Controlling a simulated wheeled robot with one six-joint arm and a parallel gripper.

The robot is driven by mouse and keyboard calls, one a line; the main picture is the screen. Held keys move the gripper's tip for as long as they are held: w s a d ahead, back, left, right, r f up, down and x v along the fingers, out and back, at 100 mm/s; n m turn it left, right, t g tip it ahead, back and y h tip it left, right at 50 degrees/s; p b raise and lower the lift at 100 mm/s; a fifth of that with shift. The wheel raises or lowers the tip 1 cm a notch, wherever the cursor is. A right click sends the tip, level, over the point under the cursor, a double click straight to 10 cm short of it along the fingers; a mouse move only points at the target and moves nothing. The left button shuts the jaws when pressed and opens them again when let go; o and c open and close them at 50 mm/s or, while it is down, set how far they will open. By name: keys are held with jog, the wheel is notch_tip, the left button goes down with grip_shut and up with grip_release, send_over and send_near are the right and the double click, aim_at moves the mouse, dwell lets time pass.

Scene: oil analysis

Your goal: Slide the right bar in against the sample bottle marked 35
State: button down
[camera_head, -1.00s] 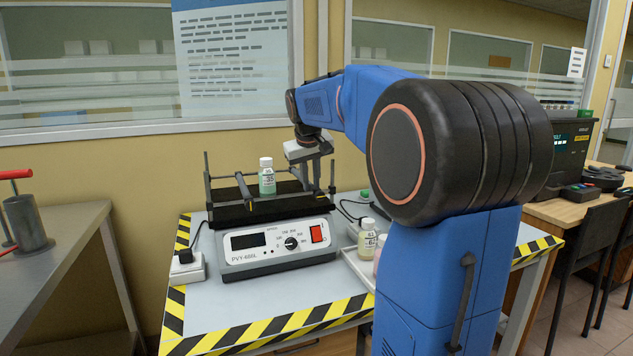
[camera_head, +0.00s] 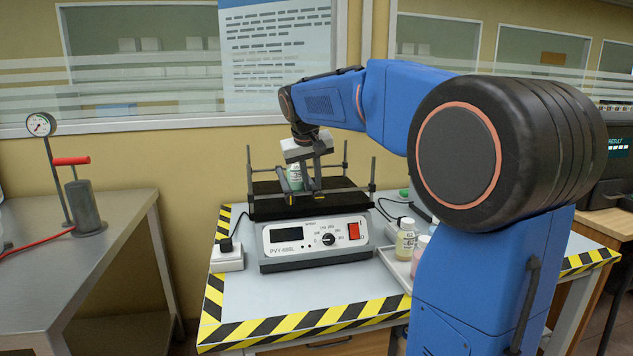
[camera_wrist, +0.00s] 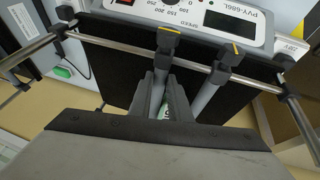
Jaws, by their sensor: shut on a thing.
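The sample bottle (camera_head: 295,178), with a green body and white label, stands on the black shaker platform (camera_head: 268,210). My gripper (camera_head: 312,174) is just right of it and partly over it, hiding its top. In the wrist view my gripper (camera_wrist: 164,98) is shut on the right bar (camera_wrist: 160,84), a grey bar with a black clamp on the steel rail. Contact between right bar and bottle cannot be told.
The shaker's control box (camera_head: 315,243) is below the platform. Upright posts stand at the platform corners. Another bottle (camera_head: 405,240) stands in a tray (camera_head: 396,268) at right. A power strip (camera_head: 227,258) lies at left. The front of the bench is clear.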

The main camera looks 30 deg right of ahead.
jog(key=c, duration=1.9)
grip_release()
jog(key=shift+r, duration=0.1)
jog(key=v, duration=1.7)
jog(key=shift+a+r, duration=0.1)
jog(key=shift+a, duration=0.05)
jog(key=s+a+f+n+y, duration=0.1)
jog(key=s+a+f, duration=0.1)
jog(key=s+f, duration=0.8)
jog(key=s+a+f+n+y, duration=0.1)
jog(key=s+a+f, duration=0.2)
jog(key=s+f, duration=0.7)
jog(key=s+a+f+t+y, duration=0.1)
jog(key=s+a+f, duration=0.2)
jog(key=s+f, duration=0.7)
jog(key=shift+s+f+n, duration=0.2)
jog(key=shift+f, duration=1.2)
jog(key=shift+s+f+n, duration=0.2)
jog(key=shift+f, duration=1.15)
